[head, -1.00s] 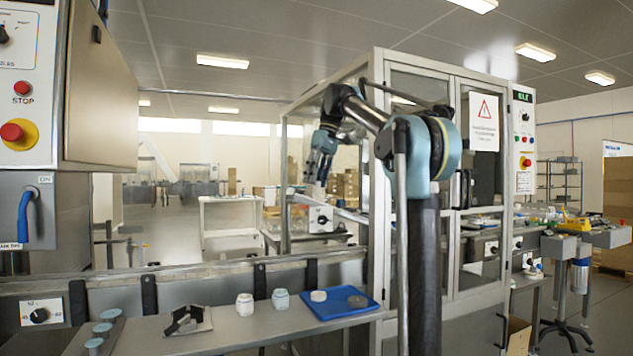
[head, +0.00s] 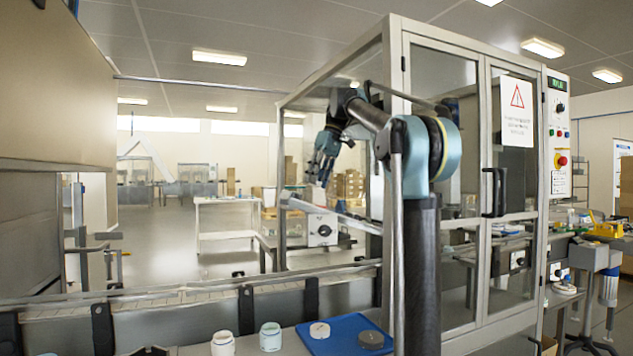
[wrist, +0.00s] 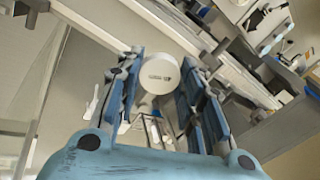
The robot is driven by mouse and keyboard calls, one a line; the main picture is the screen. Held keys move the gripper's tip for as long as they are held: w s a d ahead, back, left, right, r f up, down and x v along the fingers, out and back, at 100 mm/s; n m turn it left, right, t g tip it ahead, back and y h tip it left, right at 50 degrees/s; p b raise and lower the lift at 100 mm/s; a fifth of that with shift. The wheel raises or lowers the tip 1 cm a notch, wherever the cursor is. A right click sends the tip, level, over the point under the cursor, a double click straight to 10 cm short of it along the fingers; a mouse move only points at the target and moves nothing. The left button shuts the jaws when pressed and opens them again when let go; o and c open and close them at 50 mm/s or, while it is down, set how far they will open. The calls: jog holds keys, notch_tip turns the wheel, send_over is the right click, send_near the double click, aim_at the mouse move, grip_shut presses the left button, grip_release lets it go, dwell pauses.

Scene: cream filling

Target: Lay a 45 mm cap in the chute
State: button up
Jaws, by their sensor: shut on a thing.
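My gripper (head: 318,180) is held out beside the glass-doored machine, in the gap on its left. In the wrist view my gripper (wrist: 160,68) has its blue fingers on both sides of a white round cap (wrist: 158,78) with a small dark mark on its face. The cap is held near the fingertips, clear of any surface I can make out. A pale sloping rail (head: 338,214), which may be the chute, runs near and below the gripper in the head view. Long pale rails (wrist: 185,42) also cross behind the cap in the wrist view. I cannot tell the exact gap.
A blue tray (head: 347,347) on the front bench holds a whitish cap (head: 319,330) and a dark grey cap (head: 371,340). Two jars (head: 270,337) stand to its left. The machine's metal frame (head: 394,60) stands close to my arm. A conveyor (head: 170,300) runs along the front.

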jog(key=shift+x, duration=2.85)
jog(key=o, duration=0.8)
jog(key=shift+v, duration=3.7)
